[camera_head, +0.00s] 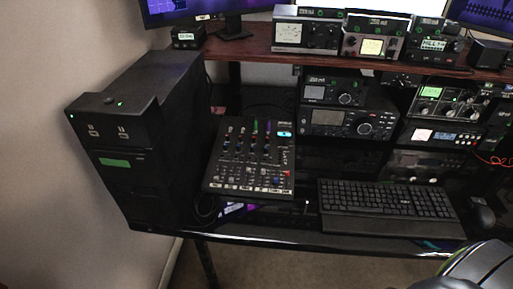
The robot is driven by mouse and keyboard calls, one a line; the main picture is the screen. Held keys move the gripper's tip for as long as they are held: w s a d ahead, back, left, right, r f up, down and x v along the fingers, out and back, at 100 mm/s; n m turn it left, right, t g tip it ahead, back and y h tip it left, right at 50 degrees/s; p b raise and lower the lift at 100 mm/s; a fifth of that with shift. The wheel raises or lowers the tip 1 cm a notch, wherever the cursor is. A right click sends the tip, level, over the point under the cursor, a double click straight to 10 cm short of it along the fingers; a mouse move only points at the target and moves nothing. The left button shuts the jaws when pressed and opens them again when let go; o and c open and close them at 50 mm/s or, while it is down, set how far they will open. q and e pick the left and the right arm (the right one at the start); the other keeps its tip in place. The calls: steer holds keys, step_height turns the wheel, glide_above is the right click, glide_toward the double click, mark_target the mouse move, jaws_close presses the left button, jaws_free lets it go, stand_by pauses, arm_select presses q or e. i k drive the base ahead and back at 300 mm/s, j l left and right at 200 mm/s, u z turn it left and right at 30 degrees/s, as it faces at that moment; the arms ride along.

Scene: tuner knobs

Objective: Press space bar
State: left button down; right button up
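A black keyboard (387,198) lies on the dark desk at the right of centre, with a plain wrist-rest strip (390,224) along its near side. Its long side runs roughly parallel to the desk's front edge. The space bar belongs to the nearest row of keys, but it is too small and dark to make out singly. Neither of my grippers shows in the head view. Nothing is seen touching the keys.
A mixer (250,158) stands left of the keyboard, and a black computer tower (150,135) further left. A mouse (483,213) lies at the right. Several radios (352,122) stand behind. A rounded grey-and-black shape (478,268) with a green stripe, unidentified, fills the lower right corner.

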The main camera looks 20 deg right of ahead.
mark_target(356, 208)
steer(key=z, duration=1.5)
